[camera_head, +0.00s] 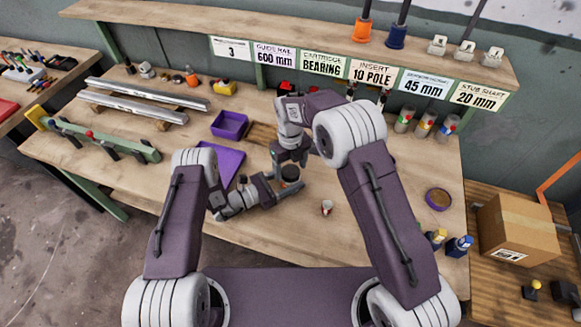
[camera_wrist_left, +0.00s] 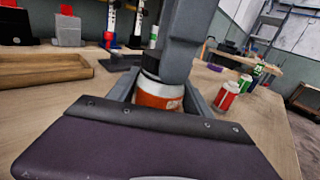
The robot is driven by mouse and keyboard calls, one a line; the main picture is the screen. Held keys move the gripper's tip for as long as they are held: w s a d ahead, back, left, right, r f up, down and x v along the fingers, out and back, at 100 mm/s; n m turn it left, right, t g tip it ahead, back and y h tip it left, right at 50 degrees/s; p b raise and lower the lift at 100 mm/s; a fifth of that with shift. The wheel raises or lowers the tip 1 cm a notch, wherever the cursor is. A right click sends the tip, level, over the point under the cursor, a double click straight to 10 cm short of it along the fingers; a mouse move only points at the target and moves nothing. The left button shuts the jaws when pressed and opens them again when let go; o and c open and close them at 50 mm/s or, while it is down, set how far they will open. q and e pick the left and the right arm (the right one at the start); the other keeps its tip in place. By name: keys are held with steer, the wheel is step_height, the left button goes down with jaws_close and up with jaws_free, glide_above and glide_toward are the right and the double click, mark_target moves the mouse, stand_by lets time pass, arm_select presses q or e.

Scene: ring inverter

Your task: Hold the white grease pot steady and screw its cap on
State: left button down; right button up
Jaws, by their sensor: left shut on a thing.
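The white grease pot (camera_wrist_left: 158,97) has an orange band and stands upright between the fingers of my left gripper (camera_head: 288,189). My left gripper is shut on its body, low over the bench. A black cap (camera_wrist_left: 150,63) sits at the pot's top in the left wrist view; its dark top also shows in the head view (camera_head: 290,173). I cannot tell how far the cap is threaded. My right gripper (camera_head: 290,160) points down from above. One grey finger (camera_wrist_left: 182,45) is right beside the cap. Its other finger is hidden, so its grip is unclear.
A small white-and-red can (camera_head: 327,207) stands on the bench to the right of the grippers. A round purple-rimmed dish (camera_head: 438,199) is at the right. The front bench is mostly clear.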

steer(key=shift+r, duration=2.25)
steer(key=shift+c, duration=0.4)
